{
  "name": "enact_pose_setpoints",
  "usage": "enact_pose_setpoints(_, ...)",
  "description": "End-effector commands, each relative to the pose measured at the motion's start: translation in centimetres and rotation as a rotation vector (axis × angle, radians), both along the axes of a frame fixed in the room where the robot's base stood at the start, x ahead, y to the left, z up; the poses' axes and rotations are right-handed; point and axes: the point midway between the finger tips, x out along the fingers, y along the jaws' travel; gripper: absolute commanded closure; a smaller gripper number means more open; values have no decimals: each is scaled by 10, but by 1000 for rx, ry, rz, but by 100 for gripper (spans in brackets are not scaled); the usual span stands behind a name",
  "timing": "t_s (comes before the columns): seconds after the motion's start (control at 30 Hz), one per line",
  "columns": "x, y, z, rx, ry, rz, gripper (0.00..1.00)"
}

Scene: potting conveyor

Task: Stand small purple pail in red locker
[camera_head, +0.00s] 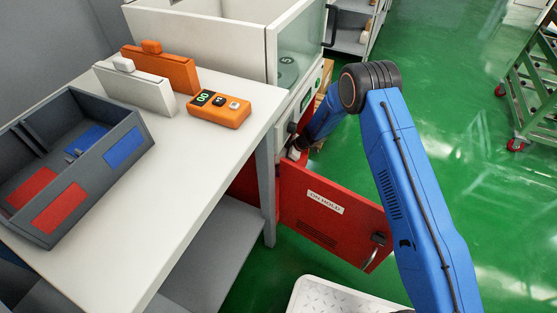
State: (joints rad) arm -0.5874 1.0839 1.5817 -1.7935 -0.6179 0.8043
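The red locker's door (325,222) stands open, with an "ON HOLD" label and a metal handle near its free edge. A bit of the red locker body (243,186) shows behind the table leg; its inside is mostly hidden. My blue arm bends down to the locker's opening. My gripper (294,151) is at the opening, just above and behind the door's top edge. Its fingertips are hidden, so I cannot see whether it is open or holds anything. I see no small purple pail in this view.
A white table (205,150) at left bears a grey divided bin (125,133), an orange device (219,110), and white and orange blocks. A pale glass-fronted cabinet (205,38) stands behind. A green cart (530,95) is at far right. Green floor between is clear.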

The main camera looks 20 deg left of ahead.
Motion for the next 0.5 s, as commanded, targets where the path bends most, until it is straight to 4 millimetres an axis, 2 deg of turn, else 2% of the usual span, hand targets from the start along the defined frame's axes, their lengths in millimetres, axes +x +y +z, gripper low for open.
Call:
enact_pose_setpoints(0.43,1,1,-5,2,0,-1,69)
enact_pose_setpoints(0.47,0,0,-6,1,0,-1,4)
enact_pose_setpoints(0.5,0,0,-6,1,0,-1,0)
